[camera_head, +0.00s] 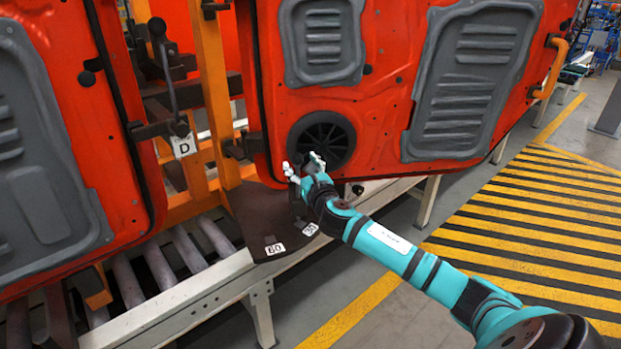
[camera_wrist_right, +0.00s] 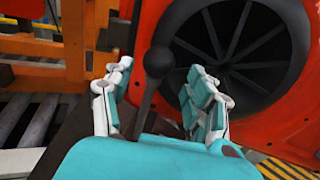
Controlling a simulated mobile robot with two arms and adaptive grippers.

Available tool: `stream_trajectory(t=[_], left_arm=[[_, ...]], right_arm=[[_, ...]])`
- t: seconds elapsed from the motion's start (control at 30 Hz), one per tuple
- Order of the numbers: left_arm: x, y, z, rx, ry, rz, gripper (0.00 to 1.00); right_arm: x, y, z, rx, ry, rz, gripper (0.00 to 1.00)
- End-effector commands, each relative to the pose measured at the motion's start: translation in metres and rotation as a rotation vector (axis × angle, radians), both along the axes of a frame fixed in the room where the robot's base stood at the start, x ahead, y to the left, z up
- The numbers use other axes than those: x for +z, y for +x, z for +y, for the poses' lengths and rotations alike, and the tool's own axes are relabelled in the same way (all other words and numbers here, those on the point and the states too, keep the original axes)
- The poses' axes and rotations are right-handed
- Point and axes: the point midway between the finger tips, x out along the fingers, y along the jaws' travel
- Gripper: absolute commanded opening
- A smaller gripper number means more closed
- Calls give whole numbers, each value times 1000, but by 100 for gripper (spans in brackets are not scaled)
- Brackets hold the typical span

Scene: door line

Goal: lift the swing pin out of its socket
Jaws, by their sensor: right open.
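In the right wrist view, a dark pin with a round ball knob (camera_wrist_right: 158,62), which I take to be the swing pin, stands between the fingers of my right gripper (camera_wrist_right: 160,68). The fingers are open, one on each side of the knob, with visible gaps. The lower end of the pin and its socket are hidden behind my gripper's teal body. In the head view, my right gripper (camera_head: 303,167) is at the lower corner of the red door, above a dark brown plate (camera_head: 255,205). The pin is not clear there. My left gripper is not in view.
The red door (camera_head: 385,90) with a round black speaker grille (camera_head: 322,139) is close behind my right fingers. Another red door (camera_head: 75,120) hangs at the left. A similar ball-topped lever (camera_head: 157,28) and an orange post (camera_head: 208,80) stand between them. A roller conveyor (camera_head: 160,265) runs below.

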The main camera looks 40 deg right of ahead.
Motion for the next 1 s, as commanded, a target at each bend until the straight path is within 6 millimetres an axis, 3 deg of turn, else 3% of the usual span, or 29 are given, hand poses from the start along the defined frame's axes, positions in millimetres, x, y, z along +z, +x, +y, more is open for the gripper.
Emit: stream_trajectory(t=[0.2, 0.43, 0.63, 1.0], left_arm=[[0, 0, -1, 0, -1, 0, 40], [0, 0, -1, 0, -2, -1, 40], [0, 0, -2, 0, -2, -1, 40], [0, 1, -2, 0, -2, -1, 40]], right_arm=[[0, -49, 12, 3, -6, 1, 57], [2, -86, 21, 1, -5, -2, 57], [3, -97, 24, 0, -3, -4, 57], [3, -97, 24, -1, -3, -4, 57]])
